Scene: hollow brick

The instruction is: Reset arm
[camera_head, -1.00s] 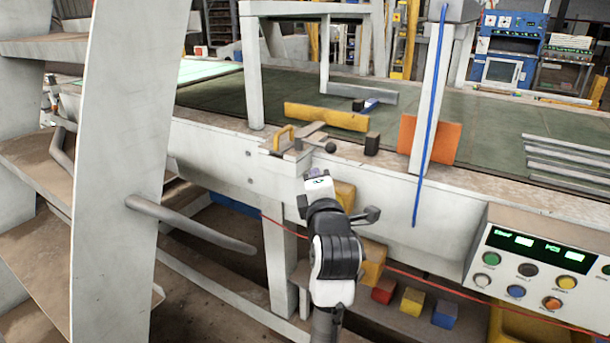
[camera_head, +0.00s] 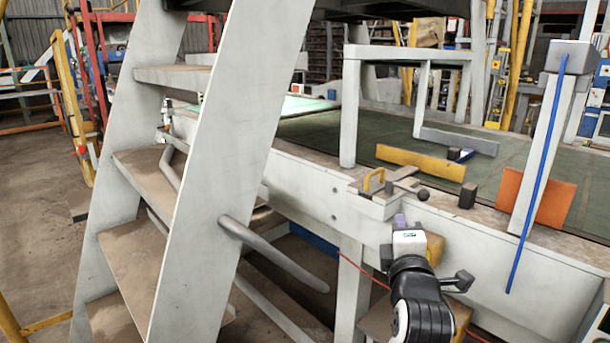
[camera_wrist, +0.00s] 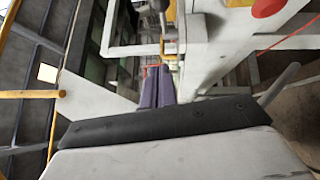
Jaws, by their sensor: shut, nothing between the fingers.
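My arm rises at the lower right of the head view, in front of the long white workbench (camera_head: 318,190). My gripper (camera_head: 399,219) is at its upper end, near the bench's front face, seen mostly from behind. In the wrist view the purple fingers of my gripper (camera_wrist: 158,86) lie together with nothing between them. A clamp with a yellow handle (camera_head: 373,180) sits on the bench edge just beyond and above the gripper, and the gripper appears apart from it.
White stairs (camera_head: 215,170) with brown treads stand close on the left. A grey pipe handrail (camera_head: 270,255) juts towards my arm. Open floor (camera_head: 35,215) lies far left.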

